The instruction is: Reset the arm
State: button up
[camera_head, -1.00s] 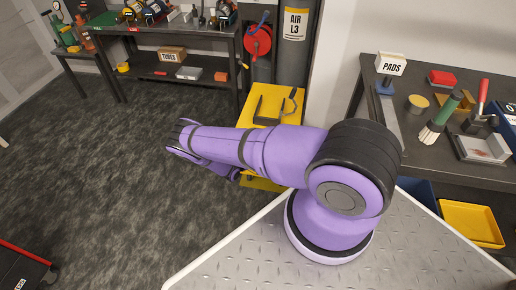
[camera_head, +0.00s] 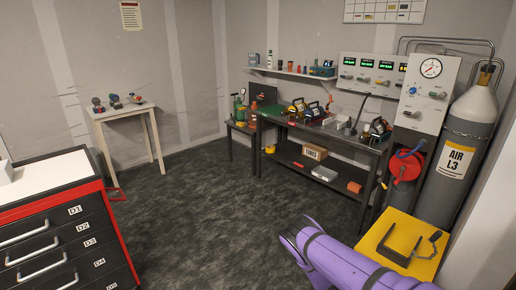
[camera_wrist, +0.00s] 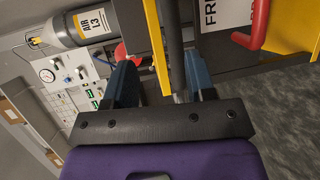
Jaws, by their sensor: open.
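My purple arm (camera_head: 345,262) enters at the bottom right of the head view, in front of the yellow-topped stand. My gripper (camera_wrist: 158,60) shows only in the wrist view. Its two blue fingers are spread wide apart with nothing held between them. A yellow upright and a dark bar appear in the gap behind the fingers; I cannot tell how far away they are.
The yellow stand (camera_head: 378,238) carries a dark bracket (camera_head: 402,246) and a chain. Beside it are a red hose reel (camera_head: 405,167) and the AIR L3 cylinder (camera_head: 458,150). A workbench (camera_head: 340,140) stands behind; a drawer cabinet (camera_head: 60,235) is at left. Open carpet lies between.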

jog(key=w+a+r+m+g+y, duration=0.1)
jog(key=w+a+r+m+g, duration=0.15)
jog(key=r, duration=1.05)
jog(key=w+a+r+m+g+y, duration=0.2)
jog(key=w+r+m+g, duration=0.15)
jog(key=r, duration=0.95)
jog(key=s+a+r+y, duration=0.2)
jog(key=r, duration=1)
jog(key=s+a+r+y, duration=0.1)
jog(key=s+r+y, duration=0.2)
jog(key=r, duration=0.9)
jog(key=s+a+r+t+y, duration=0.2)
jog(key=s+a+r, duration=0.1)
jog(key=s+r, duration=0.6)
jog(key=s+a+r+t+y, duration=0.2)
jog(key=s+r, duration=0.5)
jog(key=r, duration=0.4)
jog(key=s+a+r+n+t+y, duration=0.1)
jog(key=s+a+r+t, duration=0.1)
jog(key=s, duration=0.7)
jog(key=s+a+r+n+t+y, duration=0.1)
jog(key=s+a+r+y, duration=0.1)
jog(key=s, duration=0.7)
jog(key=shift+s+a+r+n+t, duration=0.15)
jog(key=shift+a+r+n+t, duration=0.25)
jog(key=shift+a, duration=0.6)
